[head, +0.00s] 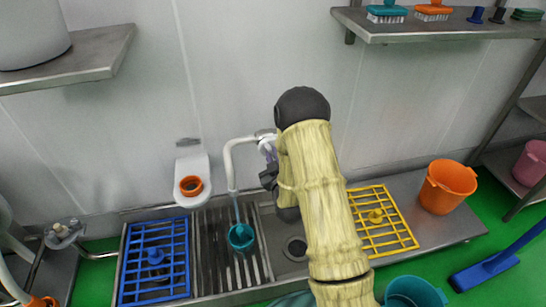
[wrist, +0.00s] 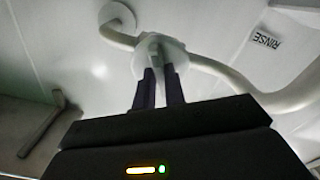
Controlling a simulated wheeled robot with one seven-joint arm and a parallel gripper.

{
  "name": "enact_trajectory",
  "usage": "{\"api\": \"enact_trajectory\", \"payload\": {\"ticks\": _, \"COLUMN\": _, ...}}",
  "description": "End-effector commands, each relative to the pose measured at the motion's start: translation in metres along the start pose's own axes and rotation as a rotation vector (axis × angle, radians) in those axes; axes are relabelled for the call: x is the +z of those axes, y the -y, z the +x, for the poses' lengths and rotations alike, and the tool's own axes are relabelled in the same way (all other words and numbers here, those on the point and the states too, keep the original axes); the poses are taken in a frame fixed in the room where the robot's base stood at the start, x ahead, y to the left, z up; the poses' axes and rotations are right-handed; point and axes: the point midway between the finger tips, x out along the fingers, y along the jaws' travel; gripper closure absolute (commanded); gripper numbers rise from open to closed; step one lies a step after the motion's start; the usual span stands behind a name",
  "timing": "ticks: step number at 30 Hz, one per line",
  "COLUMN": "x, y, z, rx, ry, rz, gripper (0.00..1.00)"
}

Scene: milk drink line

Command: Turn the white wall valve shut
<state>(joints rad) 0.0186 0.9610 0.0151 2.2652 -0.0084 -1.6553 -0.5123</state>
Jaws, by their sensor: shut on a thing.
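The white wall valve (head: 265,141) sits at the wall end of the white spout pipe (head: 231,158), partly hidden by my arm in the head view. In the wrist view the valve (wrist: 178,50) shows as a round white body on the pipe, with a small handle between my fingertips. My gripper (wrist: 161,75) is shut on this handle, one dark purple finger on each side. In the head view my gripper (head: 268,163) is at the valve, mostly behind my arm. A thin stream of water appears to fall from the spout toward a teal cup (head: 241,237).
The sink counter holds a blue rack (head: 127,262), a dark slatted drain and a yellow rack (head: 400,222). An orange bucket (head: 447,186) stands at the right. A shelf with brushes (head: 386,13) hangs above right. A RINSE label (wrist: 266,40) is on the wall.

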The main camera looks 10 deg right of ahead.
Motion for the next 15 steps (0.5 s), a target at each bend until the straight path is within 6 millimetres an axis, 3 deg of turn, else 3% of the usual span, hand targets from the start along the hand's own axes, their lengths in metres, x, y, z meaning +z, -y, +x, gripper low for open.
{"api": "enact_trajectory", "payload": {"ticks": 15, "x": 0.0002, "y": 0.0001, "z": 0.0004, "rx": 0.000, "ry": -0.002, "rz": 0.296, "gripper": 1.00}}
